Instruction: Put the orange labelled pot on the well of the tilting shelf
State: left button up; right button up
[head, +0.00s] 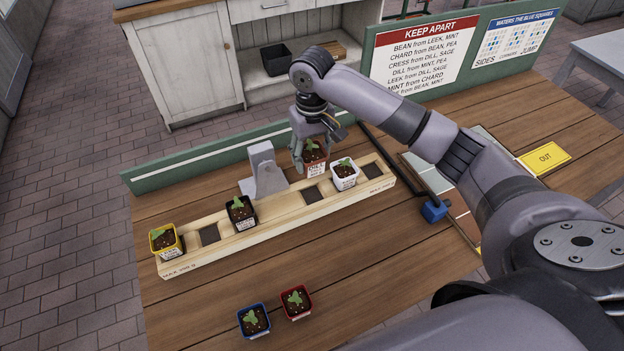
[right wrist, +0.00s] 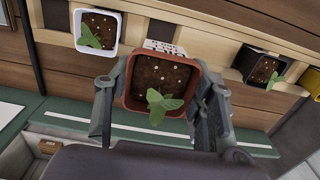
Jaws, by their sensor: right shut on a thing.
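My right gripper (head: 312,158) is shut on an orange-brown pot (head: 316,154) with a white label, dark soil and a green seedling. In the right wrist view the pot (right wrist: 160,88) sits upright between the two fingers. It appears above the back edge of the tilting shelf (head: 275,214), behind an empty dark well (head: 312,194); the exact gap is hard to tell. The pale wooden shelf holds a yellow pot (head: 165,241), a black pot (head: 241,213) and a white pot (head: 344,175). Other empty wells (head: 209,235) and (head: 371,170) show. My left gripper is out of view.
A grey bracket (head: 264,170) stands at the shelf's middle. Blue (head: 254,320) and red (head: 296,302) pots stand on the table in front. A KEEP APART sign (head: 424,55) is on the green back panel. A yellow OUT card (head: 544,158) lies right.

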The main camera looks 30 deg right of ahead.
aim_at(312, 170)
notch_tip(312, 170, down, 6)
jog(key=shift+s+r+p, duration=0.1)
jog(key=shift+r+p, duration=0.1)
jog(key=shift+p, duration=0.2)
notch_tip(312, 170, down, 5)
jog(key=shift+r+p, duration=0.2)
jog(key=shift+p, duration=0.15)
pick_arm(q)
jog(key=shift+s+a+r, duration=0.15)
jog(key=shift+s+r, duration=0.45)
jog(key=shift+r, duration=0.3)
pick_arm(e)
jog(key=o, duration=1.5)
jog(key=shift+f, duration=0.1)
jog(key=shift+c, duration=0.2)
pick_arm(q)
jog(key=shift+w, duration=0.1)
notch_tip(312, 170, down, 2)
jog(key=shift+b, duration=1.05)
pick_arm(e)
notch_tip(312, 170, up, 12)
jog(key=shift+r, duration=0.15)
